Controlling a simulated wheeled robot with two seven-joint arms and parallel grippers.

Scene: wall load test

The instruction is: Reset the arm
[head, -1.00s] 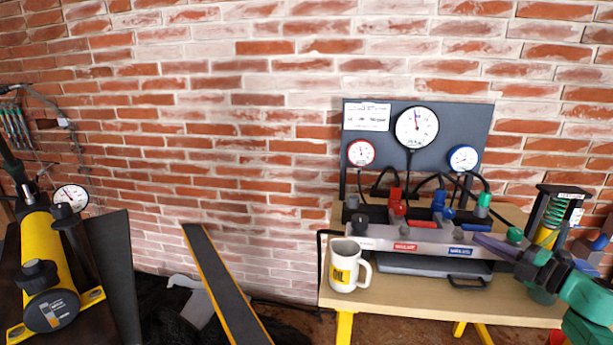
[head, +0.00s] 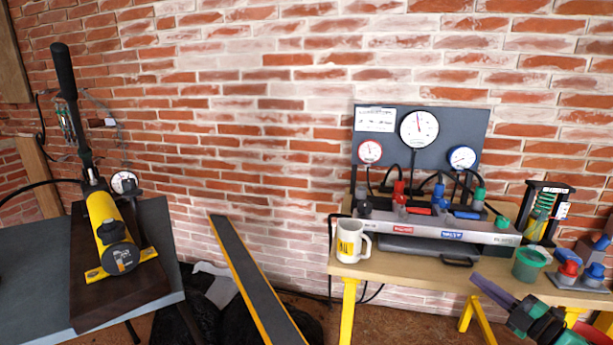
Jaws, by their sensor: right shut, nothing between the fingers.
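My right gripper (head: 494,292) is at the lower right of the head view, in front of the wooden bench (head: 400,267) and below its front edge. Its long purple-grey fingers point up and left, and they are shut with nothing between them. The green and black wrist (head: 540,322) runs off the bottom edge. The gripper appears apart from the grey valve manifold (head: 470,236) and the green cup (head: 530,264). My left gripper is out of view.
A white mug (head: 349,243) stands at the bench's left end. A gauge panel (head: 461,122) rises behind the manifold. A spring device (head: 547,208) and fittings (head: 582,272) are at right. A yellow pump (head: 111,237) sits on a table (head: 35,265) at left. A dark ramp-like board (head: 257,283) stands between.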

